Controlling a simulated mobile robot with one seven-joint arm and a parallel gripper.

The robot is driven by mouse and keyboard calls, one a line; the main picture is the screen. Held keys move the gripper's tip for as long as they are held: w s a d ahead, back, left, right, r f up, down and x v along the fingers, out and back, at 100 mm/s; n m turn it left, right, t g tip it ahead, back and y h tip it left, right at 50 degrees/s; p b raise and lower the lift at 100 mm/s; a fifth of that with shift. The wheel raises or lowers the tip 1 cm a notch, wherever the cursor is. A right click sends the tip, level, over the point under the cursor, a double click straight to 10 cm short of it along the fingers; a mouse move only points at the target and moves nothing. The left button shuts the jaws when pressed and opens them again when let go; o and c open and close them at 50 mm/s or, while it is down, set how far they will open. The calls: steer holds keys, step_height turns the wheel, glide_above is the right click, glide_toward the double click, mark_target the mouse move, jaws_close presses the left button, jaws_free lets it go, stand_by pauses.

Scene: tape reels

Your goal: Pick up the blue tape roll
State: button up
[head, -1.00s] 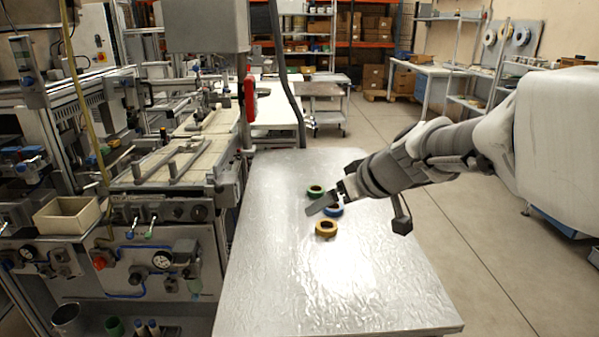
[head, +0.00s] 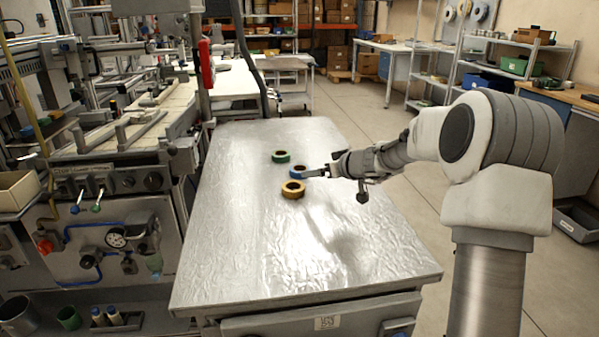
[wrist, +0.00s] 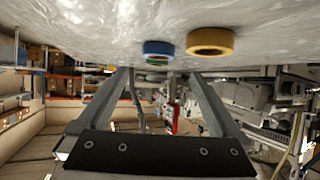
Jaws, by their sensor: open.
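My gripper (head: 306,174) is low over the table and reaches in from the right. In the wrist view, which is upside down, the blue roll (wrist: 158,48) shows just beyond and between the fingertips. There my gripper (wrist: 160,77) is open, with nothing between its two fingers. Whether a finger touches the roll cannot be told.
The yellow tape roll (head: 292,195) lies close in front of the blue one, and the green roll (head: 281,160) lies behind. The table (head: 290,250) is bare toward its front. A machine bench with gauges (head: 117,237) stands at the left.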

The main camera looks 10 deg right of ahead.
glide_toward(303, 169)
steer(key=shift+a+f+p, duration=0.2)
steer(key=shift+a+f, duration=0.1)
steer(key=shift+a, duration=0.3)
steer(key=shift+a+f+p, duration=0.2)
steer(key=shift+a+f, duration=0.1)
steer(key=shift+a, duration=0.25)
steer(key=shift+r+p+x, duration=0.2)
steer(key=shift+p+x, duration=0.9)
steer(key=shift+x, duration=1.65)
steer(key=shift+w+d, duration=0.15)
steer(key=c, duration=1.2)
steer(key=shift+r, duration=0.15)
